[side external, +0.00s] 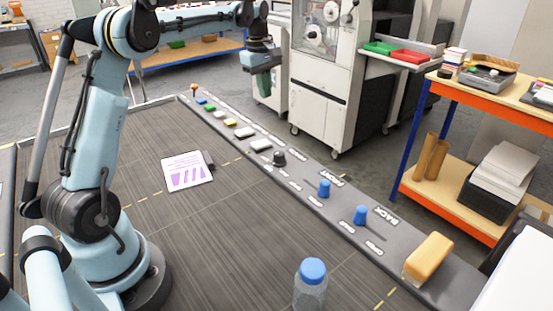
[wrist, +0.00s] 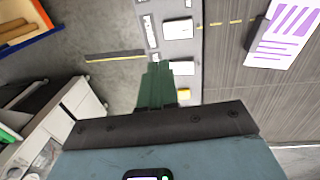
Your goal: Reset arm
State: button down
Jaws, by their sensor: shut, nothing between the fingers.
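My gripper (wrist: 157,88) shows in the wrist view with its green fingers together and nothing between them. In the side external view my gripper (side external: 264,83) hangs in the air, pointing down, near the far end of the control strip and in front of the white machine. It appears apart from everything around it.
A grey control strip (side external: 322,215) with coloured buttons and blue knobs edges the dark table (side external: 130,190). A printed card (side external: 187,171), a blue-capped bottle (side external: 311,284) and a tan block (side external: 428,258) are there. A white machine (side external: 315,100) and an orange-edged shelf (side external: 500,112) stand beyond.

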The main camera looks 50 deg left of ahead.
jog(key=shift+r, duration=0.15)
jog(key=s+d+r+m+t, duration=0.1)
jog(key=s+d+r+m, duration=0.1)
jog(key=s+d+m, duration=0.3)
jog(key=s+d+r+m+t, duration=0.2)
jog(key=d+m, duration=0.1)
jog(key=d, duration=0.4)
jog(key=s+d+f+m+t, duration=0.3)
jog(key=s+d+f+m, duration=0.4)
jog(key=s+d+m, duration=0.2)
jog(key=shift+s+d+m, duration=0.2)
jog(key=shift+s+m, duration=0.3)
jog(key=shift+s, duration=0.7)
jog(key=c, duration=1.8)
grip_release()
jog(key=shift+c, duration=0.2)
